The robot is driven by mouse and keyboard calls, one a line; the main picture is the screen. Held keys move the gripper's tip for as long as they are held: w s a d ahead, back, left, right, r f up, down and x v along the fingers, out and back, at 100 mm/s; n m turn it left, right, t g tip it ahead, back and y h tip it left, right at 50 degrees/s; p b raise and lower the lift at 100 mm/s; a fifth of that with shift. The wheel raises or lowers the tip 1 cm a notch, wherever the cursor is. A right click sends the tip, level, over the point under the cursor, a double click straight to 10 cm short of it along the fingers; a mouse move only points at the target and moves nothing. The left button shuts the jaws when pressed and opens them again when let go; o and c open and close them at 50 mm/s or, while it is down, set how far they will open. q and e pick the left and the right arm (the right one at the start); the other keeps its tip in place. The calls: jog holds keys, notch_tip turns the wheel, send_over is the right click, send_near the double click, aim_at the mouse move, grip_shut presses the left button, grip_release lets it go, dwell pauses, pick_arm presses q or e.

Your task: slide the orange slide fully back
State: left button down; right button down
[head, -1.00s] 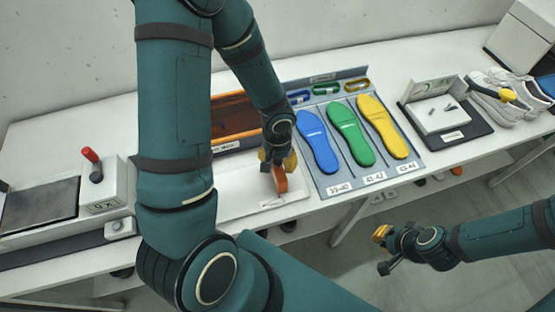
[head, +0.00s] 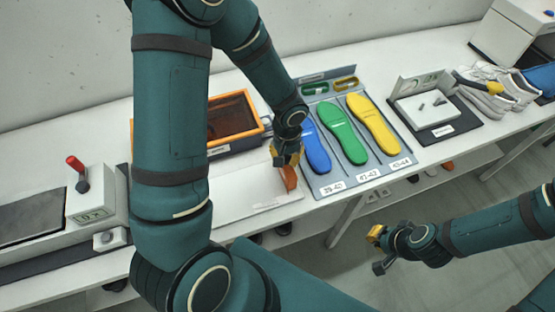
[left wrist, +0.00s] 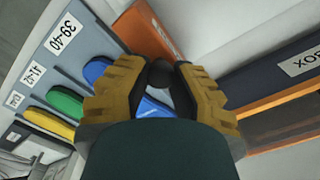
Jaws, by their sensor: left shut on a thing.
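The orange slide (head: 289,178) stands upright near the right end of a white plate (head: 240,203) on the bench. My left gripper (head: 287,154) is at its top, coming from above. In the left wrist view, the slide (left wrist: 150,32) shows as an orange block just beyond the fingertips. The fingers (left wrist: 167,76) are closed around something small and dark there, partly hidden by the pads. My right gripper (head: 376,240) is off the bench's front edge, away from the slide; its finger opening is too small to judge.
An orange-rimmed box (head: 236,141) stands behind the plate. A grey insole board (head: 326,183) with blue, green and yellow insoles lies close on the right. A device with a red-topped lever (head: 76,163) is at left. Shoes (head: 487,97) are at far right.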

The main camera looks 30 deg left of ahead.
pick_arm(q)
jog(key=shift+d, duration=0.1)
jog(key=c, duration=1.1)
grip_release()
jog(key=shift+w, duration=0.1)
jog(key=o, duration=0.4)
jog(key=shift+w+d, duration=0.1)
jog(key=shift+r, duration=0.1)
notch_tip(320, 180, up, 12)
jog(key=shift+f, duration=0.1)
jog(key=shift+f, duration=0.1)
